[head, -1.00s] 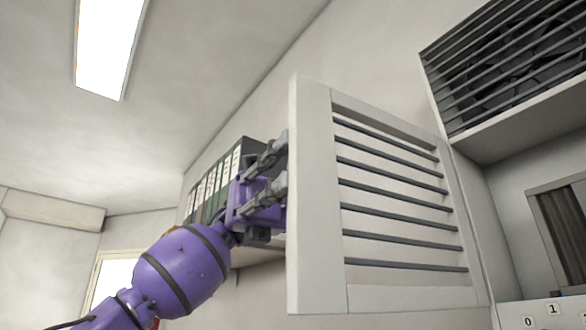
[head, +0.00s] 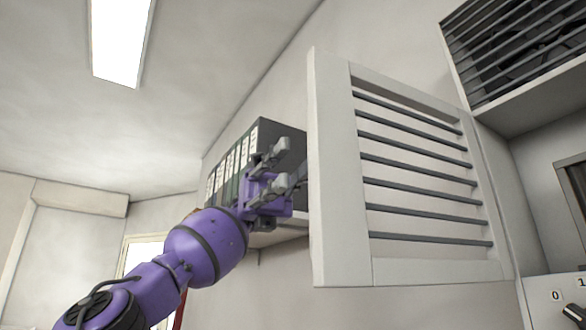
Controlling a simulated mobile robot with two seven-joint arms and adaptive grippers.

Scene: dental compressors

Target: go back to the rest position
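My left gripper (head: 291,166) is raised in the middle of the head view, on a purple arm that comes in from the lower left. Its grey fingers are spread apart with nothing between them. It is just left of the free edge of a white slatted door (head: 334,180), with a small gap between them. The door stands swung out from the wall. My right gripper is not in view.
Behind my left gripper, several binders (head: 240,155) stand on a wall shelf (head: 276,236). A louvred cabinet (head: 520,55) hangs at the upper right. A panel with a dial (head: 574,312) is at the lower right. The space left of my arm is open.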

